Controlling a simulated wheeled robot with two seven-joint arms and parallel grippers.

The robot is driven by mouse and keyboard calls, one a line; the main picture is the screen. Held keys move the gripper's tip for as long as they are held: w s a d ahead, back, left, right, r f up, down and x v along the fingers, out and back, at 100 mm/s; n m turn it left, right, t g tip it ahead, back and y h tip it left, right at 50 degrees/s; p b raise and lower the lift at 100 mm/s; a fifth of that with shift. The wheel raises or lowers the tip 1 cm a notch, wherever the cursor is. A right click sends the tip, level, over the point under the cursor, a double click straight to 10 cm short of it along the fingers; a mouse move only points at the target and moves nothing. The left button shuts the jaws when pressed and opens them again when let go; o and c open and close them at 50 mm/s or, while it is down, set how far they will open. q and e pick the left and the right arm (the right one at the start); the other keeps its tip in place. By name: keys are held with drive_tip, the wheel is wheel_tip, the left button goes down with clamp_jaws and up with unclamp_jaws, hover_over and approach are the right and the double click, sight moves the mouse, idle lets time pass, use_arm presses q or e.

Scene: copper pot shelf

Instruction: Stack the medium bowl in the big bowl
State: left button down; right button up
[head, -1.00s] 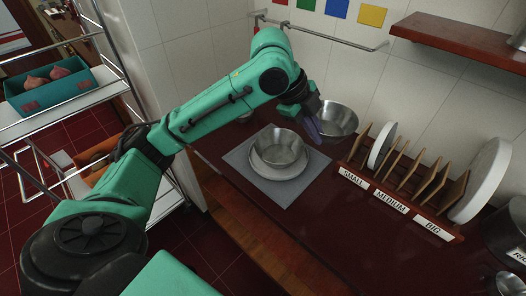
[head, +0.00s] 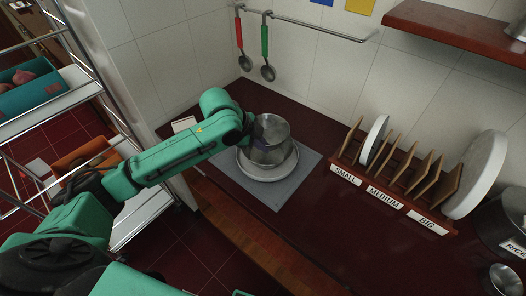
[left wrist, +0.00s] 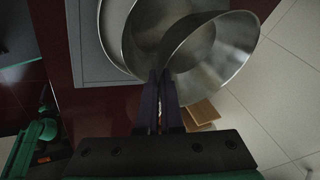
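The medium bowl (head: 273,127), a shiny metal bowl, is tilted above the big bowl (head: 262,157) in the head view. The big bowl sits on a pale plate (head: 284,172) on a grey mat (head: 290,192), partly hidden by the held bowl. My left gripper (head: 261,144) is shut on the medium bowl's rim. In the left wrist view the fingers (left wrist: 164,85) pinch the rim of the medium bowl (left wrist: 215,58), and the big bowl (left wrist: 150,25) shows behind it, overlapping. I cannot tell whether the bowls touch. My right gripper is not in view.
A wooden plate rack (head: 400,185) labelled small, medium and big stands to the right, with a large white plate (head: 478,175). A rice pot (head: 503,228) is at the far right. Two ladles (head: 266,70) hang from a rail behind. The counter right of the mat is clear.

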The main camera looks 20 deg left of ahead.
use_arm(q)
drive_tip(key=shift+s+f, duration=0.1)
drive_tip(key=shift+f, duration=2.25)
drive_tip(key=c, duration=1.1)
unclamp_jaws()
drive_tip(key=shift+r, duration=0.1)
drive_tip(key=shift+r, duration=0.4)
drive_tip(key=v, duration=1.2)
drive_tip(key=shift+d+r+b, duration=0.1)
drive_tip(key=shift+r+b, duration=0.05)
drive_tip(key=shift+b, duration=0.25)
